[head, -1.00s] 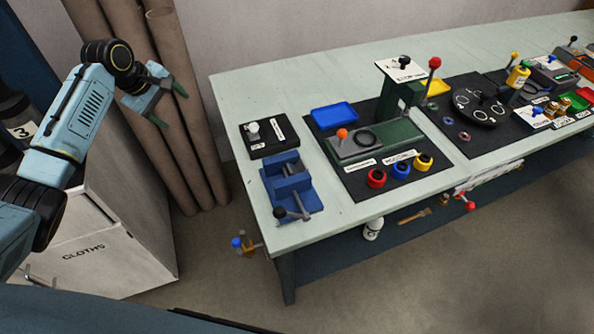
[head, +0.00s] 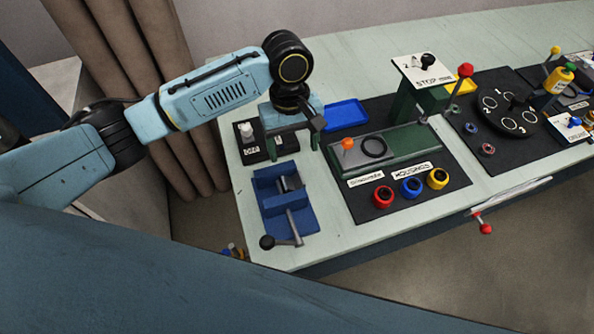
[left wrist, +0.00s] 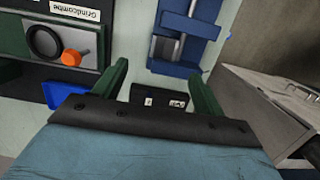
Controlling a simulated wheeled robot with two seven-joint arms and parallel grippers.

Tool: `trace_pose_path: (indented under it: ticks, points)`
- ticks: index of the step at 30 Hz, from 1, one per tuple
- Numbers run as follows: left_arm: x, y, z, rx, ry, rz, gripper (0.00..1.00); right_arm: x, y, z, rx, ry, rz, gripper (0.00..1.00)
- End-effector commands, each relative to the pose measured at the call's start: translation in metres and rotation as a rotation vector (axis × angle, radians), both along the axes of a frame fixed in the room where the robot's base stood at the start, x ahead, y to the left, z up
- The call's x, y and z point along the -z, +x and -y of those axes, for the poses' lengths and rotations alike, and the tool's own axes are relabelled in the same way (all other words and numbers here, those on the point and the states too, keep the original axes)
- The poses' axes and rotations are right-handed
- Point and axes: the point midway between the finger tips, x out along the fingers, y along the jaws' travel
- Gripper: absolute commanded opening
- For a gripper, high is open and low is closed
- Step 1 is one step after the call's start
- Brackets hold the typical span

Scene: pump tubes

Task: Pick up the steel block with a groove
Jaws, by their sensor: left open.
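A grey metal block (head: 289,183) sits between the jaws of the blue vise (head: 302,217) at the near left corner of the bench. It also shows in the left wrist view (left wrist: 164,48); I cannot make out a groove in it. My left gripper (head: 293,151) is open and empty, fingers pointing down, above the bench just behind the vise. In the left wrist view the two green fingers (left wrist: 162,78) stand wide apart, with the vise beyond their tips. My right gripper is not in view.
A black mat (head: 246,154) with a white-knobbed item lies behind the vise, partly hidden by my gripper. To the right are a blue tray (head: 346,116), a green press (head: 405,148) and red, blue and yellow rings (head: 383,197). The vise handle (head: 268,242) juts towards the front edge.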

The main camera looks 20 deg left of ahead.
Motion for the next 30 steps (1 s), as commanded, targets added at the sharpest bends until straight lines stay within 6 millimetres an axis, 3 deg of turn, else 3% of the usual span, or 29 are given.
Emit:
trace_pose_path:
  ticks: [4,8,11,19,24,30]
  points:
    - [0.033,-0.004,0.001,-0.002,0.002,-0.003,0.71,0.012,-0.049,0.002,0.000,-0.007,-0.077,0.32]
    - [0.053,-0.006,0.003,-0.002,0.001,-0.002,0.71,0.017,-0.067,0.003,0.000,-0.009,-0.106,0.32]
    - [0.062,-0.007,0.004,-0.001,0.002,0.000,0.71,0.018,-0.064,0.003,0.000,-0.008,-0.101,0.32]
    - [0.090,-0.011,0.001,-0.003,0.003,-0.001,0.71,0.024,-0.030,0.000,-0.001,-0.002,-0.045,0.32]
    - [0.112,-0.014,0.002,-0.003,0.002,0.000,0.71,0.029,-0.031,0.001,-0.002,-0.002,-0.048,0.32]
    - [0.116,-0.015,0.002,-0.001,0.001,0.002,0.71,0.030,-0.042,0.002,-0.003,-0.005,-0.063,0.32]
